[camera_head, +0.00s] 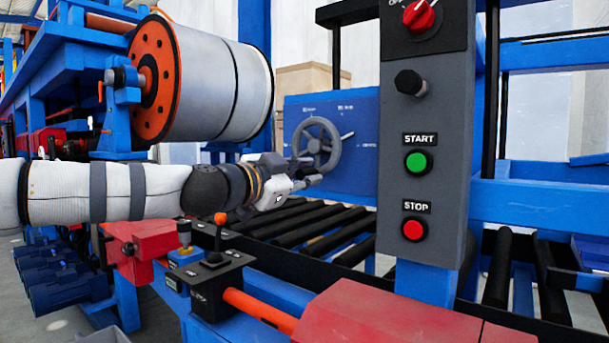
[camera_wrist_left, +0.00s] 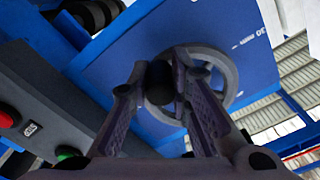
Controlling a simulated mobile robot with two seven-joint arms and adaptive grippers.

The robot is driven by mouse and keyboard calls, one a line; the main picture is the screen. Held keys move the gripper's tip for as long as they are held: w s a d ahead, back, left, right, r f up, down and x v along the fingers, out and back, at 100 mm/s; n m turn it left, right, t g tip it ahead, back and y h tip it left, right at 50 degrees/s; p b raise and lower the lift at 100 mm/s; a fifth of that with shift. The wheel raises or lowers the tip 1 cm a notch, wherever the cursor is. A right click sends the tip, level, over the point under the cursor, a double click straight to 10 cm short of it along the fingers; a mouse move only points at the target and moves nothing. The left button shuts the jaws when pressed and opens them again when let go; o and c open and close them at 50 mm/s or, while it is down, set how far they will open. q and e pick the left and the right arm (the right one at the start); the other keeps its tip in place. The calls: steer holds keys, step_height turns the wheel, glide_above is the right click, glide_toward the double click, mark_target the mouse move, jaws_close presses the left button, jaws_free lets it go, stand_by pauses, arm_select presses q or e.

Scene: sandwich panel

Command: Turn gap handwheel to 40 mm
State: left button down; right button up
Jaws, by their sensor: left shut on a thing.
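The grey gap handwheel (camera_head: 332,143) is mounted on a blue panel (camera_head: 362,118) with small white markings and a white pointer line. My left gripper (camera_head: 312,180) reaches in from the left to the wheel's lower left side. In the left wrist view, the fingers (camera_wrist_left: 178,75) are in front of the wheel (camera_wrist_left: 229,72), with a dark rounded knob (camera_wrist_left: 160,82) between them. The gripper is shut on this knob. A number ending in 30 shows on the panel in the wrist view; the other markings are too small to read. My right gripper is not in view.
A grey control post (camera_head: 425,180) with a green START button (camera_head: 416,162) and a red STOP button (camera_head: 413,229) stands right of the wheel. Black rollers (camera_head: 300,222) run below. A lever box (camera_head: 214,275) with an orange-knobbed lever stands under my left arm. A large coil (camera_head: 215,82) hangs above it.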

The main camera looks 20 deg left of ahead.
mark_target(335, 137)
arm_select(q)
steer(key=shift+d+n, duration=0.2)
steer(key=shift+n, duration=0.1)
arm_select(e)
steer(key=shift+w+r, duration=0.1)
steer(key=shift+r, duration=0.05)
